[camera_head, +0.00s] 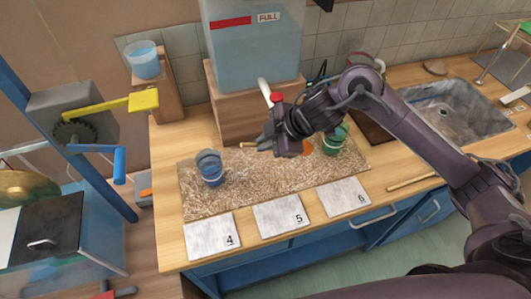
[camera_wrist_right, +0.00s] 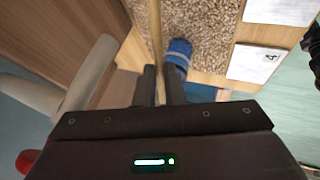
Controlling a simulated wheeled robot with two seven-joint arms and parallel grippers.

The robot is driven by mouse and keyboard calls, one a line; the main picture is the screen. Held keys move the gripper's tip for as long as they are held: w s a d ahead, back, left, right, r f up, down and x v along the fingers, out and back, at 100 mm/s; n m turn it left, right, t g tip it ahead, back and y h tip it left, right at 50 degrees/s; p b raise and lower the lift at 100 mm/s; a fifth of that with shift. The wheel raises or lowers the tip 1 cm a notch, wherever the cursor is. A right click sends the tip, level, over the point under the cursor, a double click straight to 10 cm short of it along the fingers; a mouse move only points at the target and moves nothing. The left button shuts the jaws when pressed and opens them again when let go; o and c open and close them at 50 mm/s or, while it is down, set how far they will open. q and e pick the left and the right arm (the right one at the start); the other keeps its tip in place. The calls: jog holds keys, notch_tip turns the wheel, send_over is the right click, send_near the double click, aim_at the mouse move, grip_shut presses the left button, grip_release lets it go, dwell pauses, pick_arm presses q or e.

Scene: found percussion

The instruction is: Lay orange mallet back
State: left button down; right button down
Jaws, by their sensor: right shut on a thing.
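My right gripper (camera_head: 266,141) is above the back part of the speckled mat (camera_head: 258,187). It is shut on the orange mallet, whose pale wooden handle (camera_head: 247,145) sticks out to the left of the fingers. An orange round part (camera_head: 307,148), which looks like the mallet's head, shows to the right, partly behind the gripper. In the right wrist view, the handle (camera_wrist_right: 155,35) runs between the two fingers (camera_wrist_right: 159,88). I cannot tell how high the mallet is above the mat. My left gripper is not in view.
A blue cup (camera_head: 211,168) stands on the mat's left; a green cup (camera_head: 335,139) is at its right. Cards 4 (camera_head: 212,236), 5 (camera_head: 282,214) and 6 (camera_head: 343,192) lie in front. A water tank (camera_head: 253,50) stands behind. A wooden stick (camera_head: 411,181) lies front right.

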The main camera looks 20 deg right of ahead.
notch_tip(320, 180, down, 6)
jog(key=shift+p, duration=0.45)
jog(key=shift+f, duration=0.15)
jog(key=c, duration=1.5)
grip_release()
jog(key=v, duration=1.2)
jog(key=shift+b, duration=0.4)
